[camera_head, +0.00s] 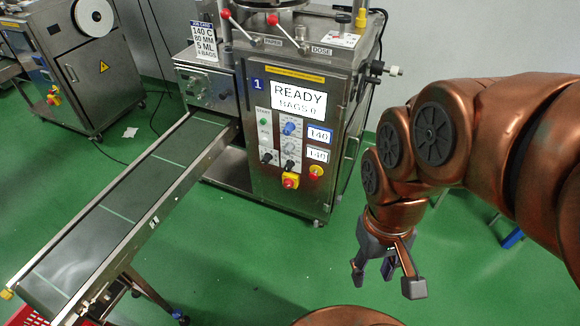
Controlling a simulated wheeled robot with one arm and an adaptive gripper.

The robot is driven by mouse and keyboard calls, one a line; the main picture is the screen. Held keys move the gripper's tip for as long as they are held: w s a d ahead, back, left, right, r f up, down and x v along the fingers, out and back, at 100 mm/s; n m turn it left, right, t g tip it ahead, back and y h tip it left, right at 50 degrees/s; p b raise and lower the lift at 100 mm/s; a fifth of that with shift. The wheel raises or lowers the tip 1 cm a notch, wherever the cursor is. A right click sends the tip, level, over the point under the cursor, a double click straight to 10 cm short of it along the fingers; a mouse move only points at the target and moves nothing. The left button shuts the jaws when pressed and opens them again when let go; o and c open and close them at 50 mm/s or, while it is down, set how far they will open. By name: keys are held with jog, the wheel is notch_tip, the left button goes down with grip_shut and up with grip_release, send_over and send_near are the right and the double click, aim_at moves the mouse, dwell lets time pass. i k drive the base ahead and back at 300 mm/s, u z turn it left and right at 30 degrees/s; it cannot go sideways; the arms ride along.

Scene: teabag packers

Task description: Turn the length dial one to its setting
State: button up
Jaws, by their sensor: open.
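The packer marked 1 (258,85) is a steel cabinet with a lit screen (298,97) reading READY and a bag count that looks like 0. Its front panel carries a blue knob (289,128), a grey knob (289,147) and black knobs below. A steel box (208,88) on its left side carries small round dials. I cannot read which one is the length dial, or its setting. My gripper (385,279) is open and empty, pointing down over the floor, right of the cabinet and apart from it.
A job card (205,42) on top reads 140 C, 80 MM, 5 ML and a bags line. Red-knobbed levers (273,20) are labelled PAPER and DOSE. A conveyor (130,200) runs to the lower left. Green floor (250,270) is clear before the cabinet. Another machine (75,65) stands behind left.

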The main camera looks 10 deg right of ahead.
aim_at(290, 164)
jog(key=u, duration=0.05)
jog(key=i, duration=0.45)
jog(key=u, duration=2.2)
